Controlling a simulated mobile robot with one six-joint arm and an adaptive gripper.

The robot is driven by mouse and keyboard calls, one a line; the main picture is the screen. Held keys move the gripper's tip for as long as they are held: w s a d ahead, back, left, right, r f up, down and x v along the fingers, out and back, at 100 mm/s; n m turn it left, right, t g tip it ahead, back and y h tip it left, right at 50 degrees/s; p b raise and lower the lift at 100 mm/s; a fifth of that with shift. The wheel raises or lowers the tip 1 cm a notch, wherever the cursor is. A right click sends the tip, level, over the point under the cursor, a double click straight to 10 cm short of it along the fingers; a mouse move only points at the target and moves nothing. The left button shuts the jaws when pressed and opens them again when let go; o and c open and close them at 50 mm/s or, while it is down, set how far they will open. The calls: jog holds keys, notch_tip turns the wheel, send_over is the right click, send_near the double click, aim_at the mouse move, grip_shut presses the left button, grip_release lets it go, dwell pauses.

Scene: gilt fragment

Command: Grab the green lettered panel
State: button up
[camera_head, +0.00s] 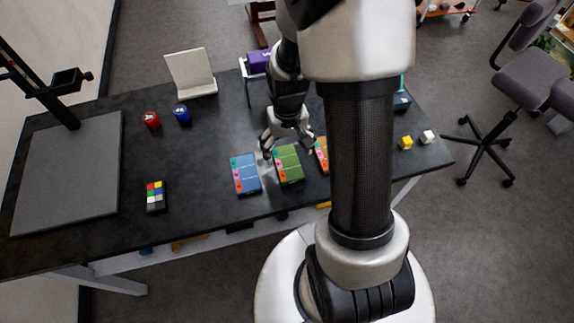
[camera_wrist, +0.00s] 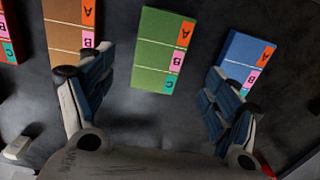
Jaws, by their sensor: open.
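The green lettered panel (camera_head: 287,164) lies flat on the dark table, between a blue panel (camera_head: 245,174) on its left and an orange panel (camera_head: 321,154) on its right, which my arm partly hides. In the wrist view the green panel (camera_wrist: 158,48) shows A, B and C tabs in orange, pink and teal. My gripper (camera_head: 287,150) is open and empty at the far edge of the green panel. In the wrist view its two fingers (camera_wrist: 158,100) stand spread to either side, with the panel beyond them, in line with the gap.
The blue panel (camera_wrist: 246,62) and orange panel (camera_wrist: 70,28) lie close on either side. Red (camera_head: 151,121) and blue (camera_head: 181,115) cans, a white stand (camera_head: 190,73) and a colour chart (camera_head: 155,196) are left. Yellow (camera_head: 406,142) and white (camera_head: 428,136) cubes are right.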

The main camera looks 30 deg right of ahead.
aim_at(288, 163)
notch_tip(288, 163, down, 6)
jog(key=b, duration=0.2)
jog(key=shift+s+f+b, duration=0.1)
jog(key=shift+f+b, duration=0.15)
jog(key=shift+b, duration=0.05)
jog(key=shift+r, duration=0.1)
jog(key=c, duration=1.2)
jog(key=shift+o, duration=0.2)
